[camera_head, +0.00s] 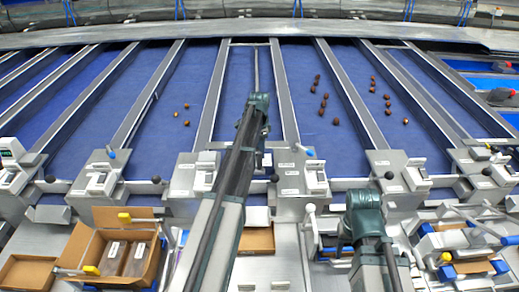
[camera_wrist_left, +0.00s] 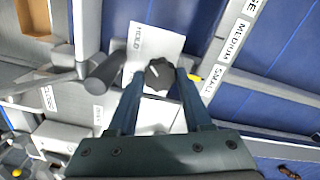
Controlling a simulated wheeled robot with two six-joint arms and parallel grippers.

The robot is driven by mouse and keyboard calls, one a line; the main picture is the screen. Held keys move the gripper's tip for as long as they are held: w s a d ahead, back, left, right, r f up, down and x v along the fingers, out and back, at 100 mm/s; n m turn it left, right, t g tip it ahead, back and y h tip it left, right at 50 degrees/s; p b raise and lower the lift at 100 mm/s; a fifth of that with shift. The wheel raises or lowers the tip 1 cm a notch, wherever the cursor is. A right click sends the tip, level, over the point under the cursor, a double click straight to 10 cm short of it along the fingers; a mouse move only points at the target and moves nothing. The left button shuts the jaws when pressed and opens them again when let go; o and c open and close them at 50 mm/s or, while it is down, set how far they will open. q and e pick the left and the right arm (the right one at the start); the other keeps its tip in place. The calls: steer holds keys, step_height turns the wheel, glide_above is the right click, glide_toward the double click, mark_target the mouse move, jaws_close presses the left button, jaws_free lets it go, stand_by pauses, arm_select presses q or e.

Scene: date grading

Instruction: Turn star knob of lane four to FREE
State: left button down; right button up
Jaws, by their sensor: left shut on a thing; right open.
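A black star knob (camera_wrist_left: 159,74) shows in the left wrist view, in front of a pale plate (camera_wrist_left: 150,45) marked HOLD. My left gripper (camera_wrist_left: 156,85) has one finger on each side of it and is shut on it. The word FREE is not readable in either view, and I cannot tell exactly where the knob points. In the head view my left arm reaches up the middle and hides its gripper and the knob. My right gripper (camera_head: 361,207) is low on the right in the head view, apart from the lanes and open. Its fingertips are hard to make out.
A grey lever (camera_wrist_left: 104,73) lies close left of the left gripper. A rail with MEDIUM and SMALL labels (camera_wrist_left: 218,78) runs on its right. Blue lanes (camera_head: 190,90) with scattered dates lie beyond. An open cardboard box (camera_head: 98,215) stands at the front left.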

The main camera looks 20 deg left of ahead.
arm_select(q)
steer(key=n, duration=0.4)
steer(key=shift+n, duration=0.3)
steer(key=n, duration=0.4)
steer(key=shift+n, duration=0.3)
steer(key=n, duration=0.4)
steer(key=shift+a, duration=0.1)
steer(key=shift+n, duration=2.1)
steer(key=c, duration=0.6)
jaws_free()
steer(key=shift+r, duration=0.1)
